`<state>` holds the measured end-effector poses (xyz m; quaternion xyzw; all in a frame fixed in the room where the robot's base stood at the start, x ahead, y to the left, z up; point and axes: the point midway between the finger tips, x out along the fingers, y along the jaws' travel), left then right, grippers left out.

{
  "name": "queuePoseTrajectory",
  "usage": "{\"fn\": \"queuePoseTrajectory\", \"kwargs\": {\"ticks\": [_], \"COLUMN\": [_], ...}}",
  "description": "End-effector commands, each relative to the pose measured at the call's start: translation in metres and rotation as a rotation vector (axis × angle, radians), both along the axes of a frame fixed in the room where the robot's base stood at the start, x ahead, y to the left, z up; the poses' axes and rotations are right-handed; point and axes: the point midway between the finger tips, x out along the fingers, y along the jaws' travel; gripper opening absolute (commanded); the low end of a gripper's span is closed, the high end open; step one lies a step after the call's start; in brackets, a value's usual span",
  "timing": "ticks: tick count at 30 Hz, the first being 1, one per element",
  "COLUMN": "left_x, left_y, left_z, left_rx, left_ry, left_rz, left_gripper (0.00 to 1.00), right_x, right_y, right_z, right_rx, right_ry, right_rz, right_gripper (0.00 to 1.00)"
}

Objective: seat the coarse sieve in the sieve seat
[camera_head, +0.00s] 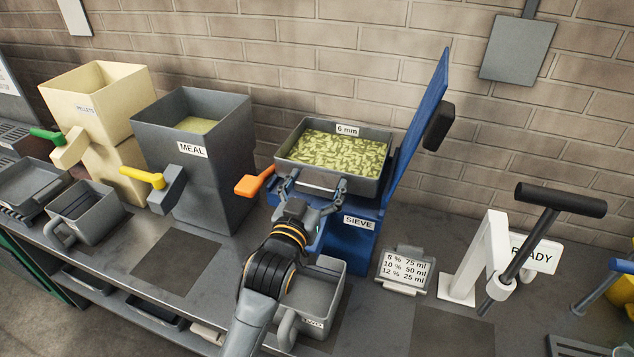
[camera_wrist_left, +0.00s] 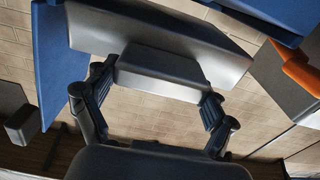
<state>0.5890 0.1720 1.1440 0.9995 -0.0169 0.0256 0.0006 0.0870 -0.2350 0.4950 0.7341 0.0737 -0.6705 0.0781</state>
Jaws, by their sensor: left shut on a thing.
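The coarse sieve (camera_head: 352,137) is a grey rectangular tray labelled "6 mm", holding many greenish pellets. It is over the blue sieve machine (camera_head: 350,243), labelled "SIEVE", whose blue lid (camera_head: 420,115) stands open at the right. My left gripper (camera_head: 313,188) is shut on the front handle of the sieve. In the left wrist view the handle (camera_wrist_left: 160,72) sits between the fingers, with the tray wall (camera_wrist_left: 150,32) beyond it. The tray hides the sieve seat, and I cannot tell whether the sieve rests in it or hovers just above. My right gripper is not in view.
An orange lever (camera_head: 255,182) is close left of the sieve. The grey MEAL hopper (camera_head: 195,120) and cream PELLETS hopper (camera_head: 100,115) stand further left. A grey scoop-like bin (camera_head: 325,275) is below my left arm. A white stand (camera_head: 485,255) with a black-handled lever (camera_head: 560,200) is at right.

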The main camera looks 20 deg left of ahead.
Motion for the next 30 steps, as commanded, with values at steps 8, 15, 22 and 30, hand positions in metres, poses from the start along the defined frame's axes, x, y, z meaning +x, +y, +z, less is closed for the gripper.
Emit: {"fn": "queuePoseTrajectory", "kwargs": {"ticks": [8,15,22,30], "left_x": [-0.001,-0.001,-0.001,-0.001], "left_y": [0.000,0.000,0.000,0.000], "left_z": [-0.001,-0.003,-0.003,-0.008], "left_rx": [-0.001,0.000,0.000,-0.001], "left_ry": [-0.012,-0.013,-0.013,-0.012], "left_rz": [0.000,0.000,0.000,0.000], "left_gripper": [0.21,0.21,0.21,0.21], "right_x": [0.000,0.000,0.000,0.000], "right_y": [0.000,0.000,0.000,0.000], "right_z": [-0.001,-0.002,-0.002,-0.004], "right_rx": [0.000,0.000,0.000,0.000], "right_ry": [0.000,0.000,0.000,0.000], "right_rz": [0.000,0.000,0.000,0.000], "right_gripper": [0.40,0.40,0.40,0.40]}}
